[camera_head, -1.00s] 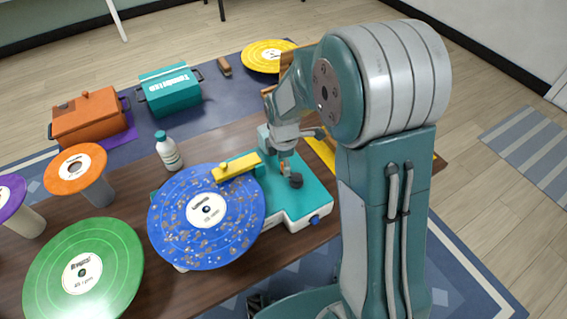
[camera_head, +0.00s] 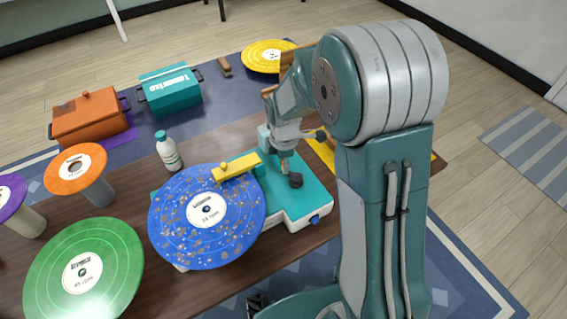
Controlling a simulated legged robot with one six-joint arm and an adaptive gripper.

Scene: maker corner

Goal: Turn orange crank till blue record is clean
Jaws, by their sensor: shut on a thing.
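The blue record (camera_head: 178,222) lies on the teal and white cleaning machine (camera_head: 315,197) and overhangs its left side. Brown and pale specks are scattered over its surface. A yellow arm (camera_head: 237,167) of the machine reaches over the record's upper right edge. My gripper (camera_head: 285,170) points down over the machine, right of the record. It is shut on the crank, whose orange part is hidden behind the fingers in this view. A dark round knob (camera_head: 296,181) shows just beside the fingertips.
A white bottle with a teal cap (camera_head: 170,155) stands behind the record. A green record (camera_head: 110,262) and an orange record (camera_head: 68,181) on stands are to the left. A teal box (camera_head: 172,92), an orange box (camera_head: 85,122) and a yellow record (camera_head: 262,50) lie further back.

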